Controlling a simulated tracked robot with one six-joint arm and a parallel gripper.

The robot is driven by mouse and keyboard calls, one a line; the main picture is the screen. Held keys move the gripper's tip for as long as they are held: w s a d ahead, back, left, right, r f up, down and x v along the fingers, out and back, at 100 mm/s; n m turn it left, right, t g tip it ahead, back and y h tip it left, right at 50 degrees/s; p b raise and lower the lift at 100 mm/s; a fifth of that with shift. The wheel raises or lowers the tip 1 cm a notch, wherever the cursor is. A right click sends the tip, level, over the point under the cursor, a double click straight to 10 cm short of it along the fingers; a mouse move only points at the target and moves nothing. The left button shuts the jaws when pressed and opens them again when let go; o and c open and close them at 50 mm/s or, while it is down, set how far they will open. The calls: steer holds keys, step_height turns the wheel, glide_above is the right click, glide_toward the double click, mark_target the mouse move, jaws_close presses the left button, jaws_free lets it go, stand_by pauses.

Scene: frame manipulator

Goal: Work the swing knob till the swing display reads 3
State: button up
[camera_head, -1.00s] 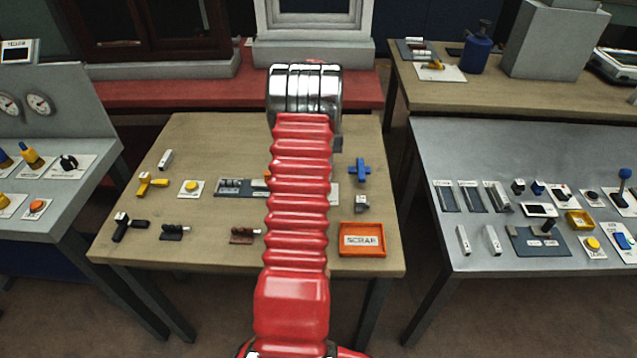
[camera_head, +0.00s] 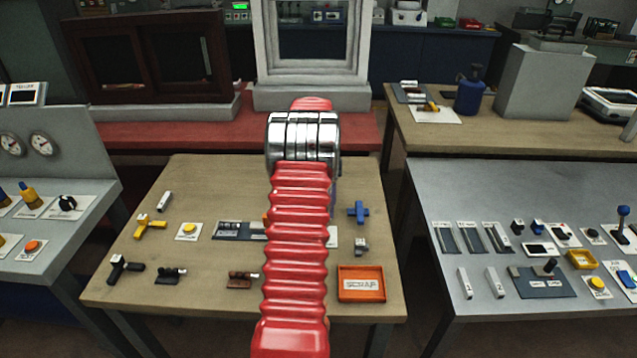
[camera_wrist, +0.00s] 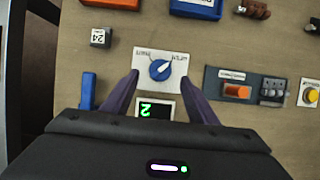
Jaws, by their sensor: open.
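In the wrist view, a blue round knob (camera_wrist: 160,69) with a white pointer mark sits on a white plate (camera_wrist: 141,57) with small print that is upside down and hard to read. Just below it, a small dark display (camera_wrist: 153,108) shows a green 2, upside down; its lower part is hidden by my gripper's body. My gripper (camera_wrist: 160,84) is open, its two dark purple fingers on either side of the knob and display, apart from the knob. In the head view, my red arm hides the knob and display; only a sliver of the white plate (camera_head: 333,237) shows.
Near the knob are a blue handle (camera_wrist: 88,91), a cube marked 24 (camera_wrist: 101,38) and a dark panel with an orange block (camera_wrist: 237,91). An orange scrap tray (camera_head: 361,283) lies at the table's front right. Bare wood (camera_head: 200,185) shows at the table's back.

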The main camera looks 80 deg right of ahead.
steer(key=v, duration=0.8)
stand_by(0.5)
steer(key=shift+d, duration=0.1)
